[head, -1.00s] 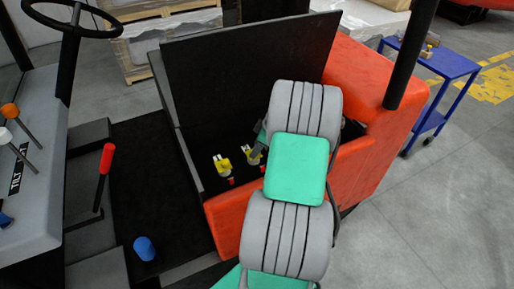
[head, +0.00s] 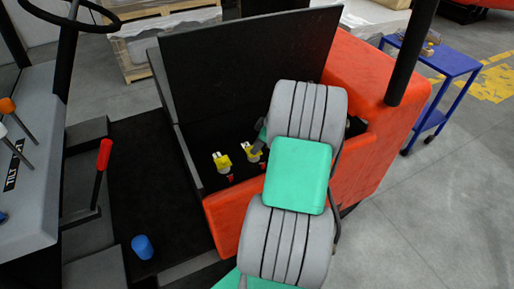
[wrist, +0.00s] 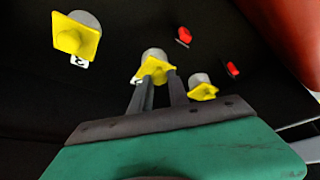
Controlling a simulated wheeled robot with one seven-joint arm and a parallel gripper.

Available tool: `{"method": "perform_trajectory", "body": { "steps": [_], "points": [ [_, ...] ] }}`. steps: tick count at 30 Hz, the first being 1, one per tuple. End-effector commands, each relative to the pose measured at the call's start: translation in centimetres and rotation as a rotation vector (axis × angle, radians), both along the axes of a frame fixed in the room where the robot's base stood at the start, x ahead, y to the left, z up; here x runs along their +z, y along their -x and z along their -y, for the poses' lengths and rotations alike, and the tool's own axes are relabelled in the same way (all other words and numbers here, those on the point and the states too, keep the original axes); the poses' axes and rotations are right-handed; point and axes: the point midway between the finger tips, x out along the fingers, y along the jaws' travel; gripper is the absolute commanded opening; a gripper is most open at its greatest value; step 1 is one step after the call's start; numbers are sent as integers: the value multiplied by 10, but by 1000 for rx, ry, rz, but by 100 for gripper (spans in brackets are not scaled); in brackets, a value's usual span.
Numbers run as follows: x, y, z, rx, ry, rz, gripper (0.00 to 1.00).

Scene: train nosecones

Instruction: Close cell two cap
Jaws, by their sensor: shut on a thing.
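The open battery box (head: 190,160) shows several cells with yellow caps. In the wrist view, three yellow caps with grey round parts show: one at the left (wrist: 75,40), a middle cap (wrist: 153,70) and a smaller-looking one at the right (wrist: 203,91). A white tag (wrist: 78,63) with a dark numeral, seemingly a 2, sits by the left cap. The middle cap's tag is mostly hidden. My gripper (wrist: 160,78) is shut on the middle cap. In the head view, two caps show, at the left (head: 222,162) and near my gripper (head: 253,151); my arm hides the rest.
A tall black lid (head: 250,70) stands open behind the box. The red body (head: 370,110) borders it at right. Two red parts (wrist: 183,37) (wrist: 232,69) lie beside the caps. A red-handled lever (head: 104,153) and a blue knob (head: 143,247) stand at left.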

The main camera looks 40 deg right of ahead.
Motion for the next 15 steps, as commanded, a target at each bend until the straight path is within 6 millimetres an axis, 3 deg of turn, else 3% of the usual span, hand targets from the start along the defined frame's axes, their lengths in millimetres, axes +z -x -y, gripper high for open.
{"method": "perform_trajectory", "body": {
  "steps": [5, 6, 12, 15],
  "points": [
    [0, 1, -1, 1, -3, -3, 0],
    [0, 1, -1, 1, -3, -3, 24],
    [0, 1, -1, 1, -3, -3, 41],
    [0, 1, -1, 1, -3, -3, 43]
  ]
}}
